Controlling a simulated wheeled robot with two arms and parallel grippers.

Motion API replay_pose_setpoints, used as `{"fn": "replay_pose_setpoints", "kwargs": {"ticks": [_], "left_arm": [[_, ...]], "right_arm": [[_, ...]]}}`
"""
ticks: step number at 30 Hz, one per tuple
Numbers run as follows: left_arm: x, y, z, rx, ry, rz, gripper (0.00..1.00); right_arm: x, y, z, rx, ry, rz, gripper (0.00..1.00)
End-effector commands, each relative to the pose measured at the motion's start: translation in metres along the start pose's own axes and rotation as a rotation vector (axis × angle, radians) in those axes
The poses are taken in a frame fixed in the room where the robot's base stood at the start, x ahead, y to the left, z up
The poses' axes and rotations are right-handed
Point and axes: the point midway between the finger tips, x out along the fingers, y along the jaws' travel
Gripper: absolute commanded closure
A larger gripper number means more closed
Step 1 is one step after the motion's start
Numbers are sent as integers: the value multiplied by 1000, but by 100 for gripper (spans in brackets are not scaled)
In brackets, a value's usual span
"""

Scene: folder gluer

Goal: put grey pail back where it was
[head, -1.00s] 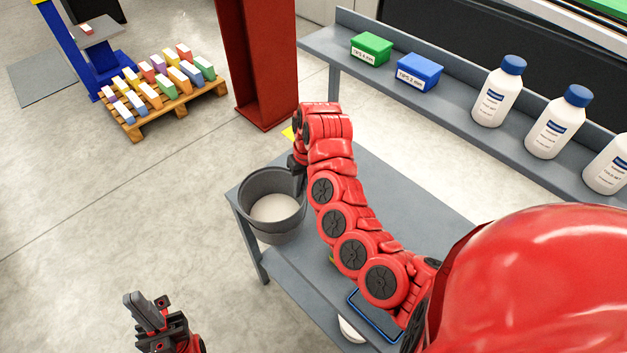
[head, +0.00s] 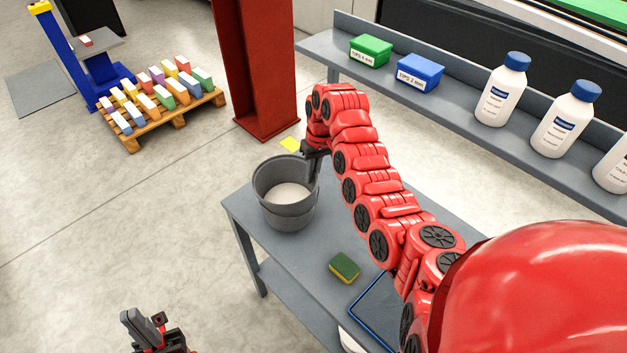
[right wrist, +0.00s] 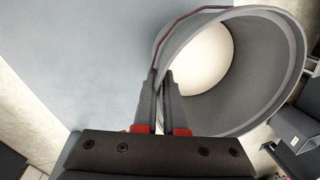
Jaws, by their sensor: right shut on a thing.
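The grey pail (head: 287,211) is upright at the far left end of the grey table (head: 300,262), with whitish contents inside. I cannot tell whether its base touches the tabletop. My right gripper (head: 314,165) is shut on the right side of the pail's rim. In the right wrist view the two fingers (right wrist: 165,105) pinch the wall of the pail (right wrist: 285,75), which opens to the right of them. My left gripper (head: 143,325) is at the bottom left over the floor, away from the pail.
A green and yellow sponge (head: 344,267) and a blue-edged tray (head: 374,312) are on the table near my right arm. A shelf behind holds a green bin (head: 371,50), a blue bin (head: 419,72) and white bottles (head: 501,90). A red column (head: 254,70) stands behind the table.

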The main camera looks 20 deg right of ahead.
Motion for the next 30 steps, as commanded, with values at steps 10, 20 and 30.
{"fn": "replay_pose_setpoints", "kwargs": {"ticks": [10, 20, 30], "left_arm": [[14, -1, -2, 0, 0, 0, 100], [20, -1, -3, 0, 0, 0, 100], [19, -1, -3, 0, 0, 0, 100]], "right_arm": [[6, 8, -6, 4, 1, -7, 100], [31, 12, -9, 3, 10, -5, 100], [33, 12, -8, 4, 8, -4, 68]]}}
